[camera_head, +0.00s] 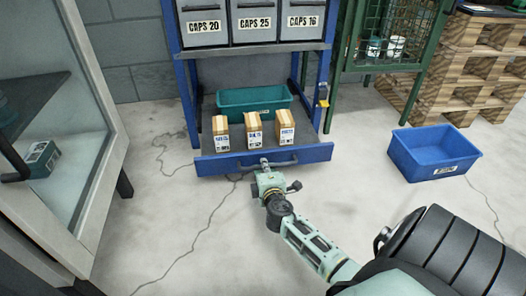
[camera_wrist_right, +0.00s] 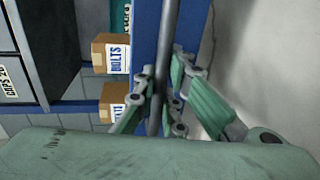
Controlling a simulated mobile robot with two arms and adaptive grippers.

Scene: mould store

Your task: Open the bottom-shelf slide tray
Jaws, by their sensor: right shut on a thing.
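The bottom-shelf slide tray (camera_head: 210,166) has a blue front panel with a dark bar handle (camera_head: 249,164). It appears pulled out toward me from the blue rack. On it stand three small cardboard boxes (camera_head: 252,131) in a row and a teal bin (camera_head: 237,98) behind them. My right gripper (camera_head: 265,165) is at the middle of the handle, shut on it. In the right wrist view the handle (camera_wrist_right: 166,70) runs between the fingers, with the blue front panel (camera_wrist_right: 144,40) beside it. My left gripper is not in view.
Above, the rack holds grey bins marked CAPS (camera_head: 257,24). A blue crate (camera_head: 434,153) sits on the floor at right. A glass-fronted cabinet (camera_head: 70,130) stands at left. A green mesh cage (camera_head: 391,35) and wooden pallets (camera_head: 470,65) stand back right. Floor before the tray is clear apart from my arm.

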